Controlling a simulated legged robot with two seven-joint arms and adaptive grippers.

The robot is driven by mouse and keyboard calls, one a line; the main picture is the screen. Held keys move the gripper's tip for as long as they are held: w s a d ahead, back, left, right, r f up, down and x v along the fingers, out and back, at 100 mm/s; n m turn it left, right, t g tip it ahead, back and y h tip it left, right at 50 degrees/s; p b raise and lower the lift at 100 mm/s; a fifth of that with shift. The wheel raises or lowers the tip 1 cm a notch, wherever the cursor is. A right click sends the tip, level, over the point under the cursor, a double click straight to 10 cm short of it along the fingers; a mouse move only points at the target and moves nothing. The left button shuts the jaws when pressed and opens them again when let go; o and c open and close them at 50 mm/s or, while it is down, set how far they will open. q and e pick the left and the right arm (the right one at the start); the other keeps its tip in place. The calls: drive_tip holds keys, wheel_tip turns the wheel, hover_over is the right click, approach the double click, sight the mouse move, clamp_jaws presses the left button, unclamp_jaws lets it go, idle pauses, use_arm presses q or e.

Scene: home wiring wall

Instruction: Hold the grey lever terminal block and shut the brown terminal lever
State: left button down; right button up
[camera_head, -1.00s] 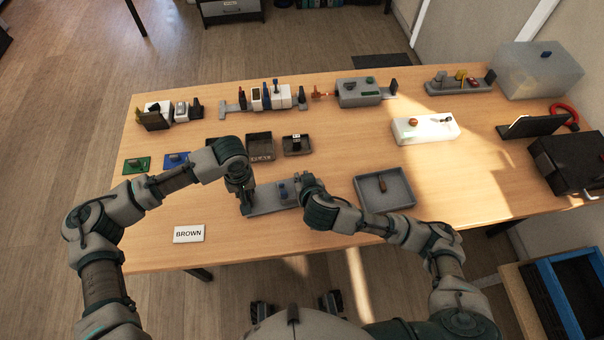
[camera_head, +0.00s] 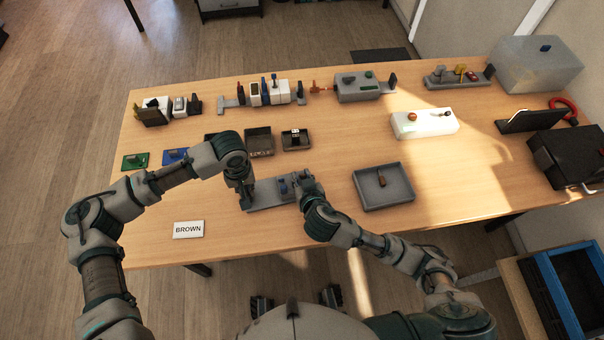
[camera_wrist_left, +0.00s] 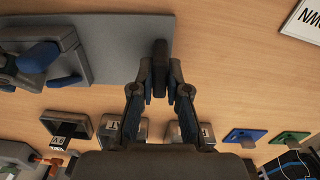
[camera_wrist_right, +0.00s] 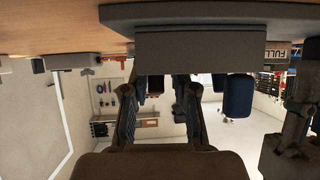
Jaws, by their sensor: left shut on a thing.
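The grey lever terminal block (camera_head: 268,194) lies near the table's front edge, between my two grippers. My left gripper (camera_head: 246,200) is at its left end. In the left wrist view, my left gripper (camera_wrist_left: 160,80) is shut on the dark upright post (camera_wrist_left: 160,58) of the block. A blue lever (camera_wrist_left: 38,58) stands on the block's other end. My right gripper (camera_head: 304,182) is at the block's right end. In the right wrist view, its fingers (camera_wrist_right: 160,85) are apart, with a brownish lever (camera_wrist_right: 155,86) partly seen between them. A blue lever (camera_wrist_right: 238,96) is beside them; contact is unclear.
A grey tray (camera_head: 398,201) with a small brown piece stands to the right. A BROWN card (camera_head: 188,230) lies at the front left. Small dark bins (camera_head: 259,153) are behind the block. A white box (camera_head: 424,133) is farther right. The front table edge is close.

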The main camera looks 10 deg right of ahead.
drive_tip(key=shift+o, duration=0.4)
drive_tip(key=shift+d+r, duration=0.15)
drive_tip(key=shift+r, duration=0.05)
drive_tip(key=v, duration=0.7)
drive_tip(key=shift+f, duration=0.1)
use_arm(q)
drive_tip(key=c, duration=1.1)
unclamp_jaws()
